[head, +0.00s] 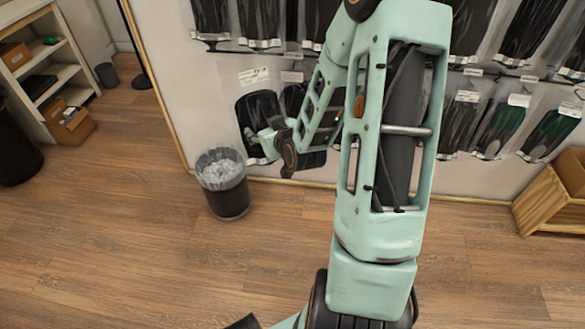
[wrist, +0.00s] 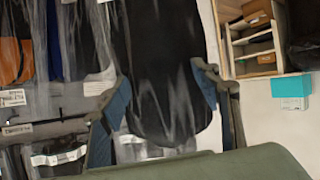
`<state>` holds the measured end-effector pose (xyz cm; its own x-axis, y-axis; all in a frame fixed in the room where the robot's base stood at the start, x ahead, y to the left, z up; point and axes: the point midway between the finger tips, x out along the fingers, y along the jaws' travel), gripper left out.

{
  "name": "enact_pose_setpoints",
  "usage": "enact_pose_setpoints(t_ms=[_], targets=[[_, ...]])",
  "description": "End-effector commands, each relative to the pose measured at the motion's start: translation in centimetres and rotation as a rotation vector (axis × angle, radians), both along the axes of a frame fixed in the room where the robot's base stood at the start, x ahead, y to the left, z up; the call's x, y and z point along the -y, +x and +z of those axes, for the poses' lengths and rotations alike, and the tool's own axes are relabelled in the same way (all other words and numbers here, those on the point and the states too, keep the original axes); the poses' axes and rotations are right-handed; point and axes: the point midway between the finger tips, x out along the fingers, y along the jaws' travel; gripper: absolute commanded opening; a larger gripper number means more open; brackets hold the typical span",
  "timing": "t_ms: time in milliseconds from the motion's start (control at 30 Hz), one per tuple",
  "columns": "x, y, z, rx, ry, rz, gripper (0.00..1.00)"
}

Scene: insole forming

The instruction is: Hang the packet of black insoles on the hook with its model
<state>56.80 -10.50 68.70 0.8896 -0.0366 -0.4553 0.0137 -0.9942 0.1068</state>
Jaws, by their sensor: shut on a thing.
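A clear packet of black insoles (head: 258,112) with a white label at its top is at the lower left of the wall display in the head view. In the wrist view the packet (wrist: 160,65) lies between the two fingers of my gripper (wrist: 165,85), hanging upright. My gripper (head: 263,142) is shut on it near the packet's lower part, in front of the board. Rows of packets hang on the display board (head: 215,95), with labels at the hooks. The packet's top and the hook behind it cannot be made out clearly.
A dark waste bin (head: 228,200) with a pale liner stands on the floor below the packet. A white shelf (head: 60,50) is at the far left and a wooden crate (head: 550,205) at the right. A turquoise box (wrist: 290,87) shows in the wrist view.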

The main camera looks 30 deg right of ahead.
Motion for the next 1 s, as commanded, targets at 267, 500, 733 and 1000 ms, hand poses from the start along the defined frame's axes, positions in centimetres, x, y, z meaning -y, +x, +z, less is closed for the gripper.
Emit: enact_pose_setpoints(t_ms=[267, 500, 733, 1000], targets=[[4.5, -5.1, -9.4, -0.063, 0.014, -0.039, 0.32], [5.4, -6.9, -11.6, -0.086, 0.012, -0.059, 0.32], [6.3, -5.7, -11.5, -0.086, 0.009, -0.061, 0.32], [8.2, -3.0, -11.5, -0.085, 0.01, -0.061, 0.32]])
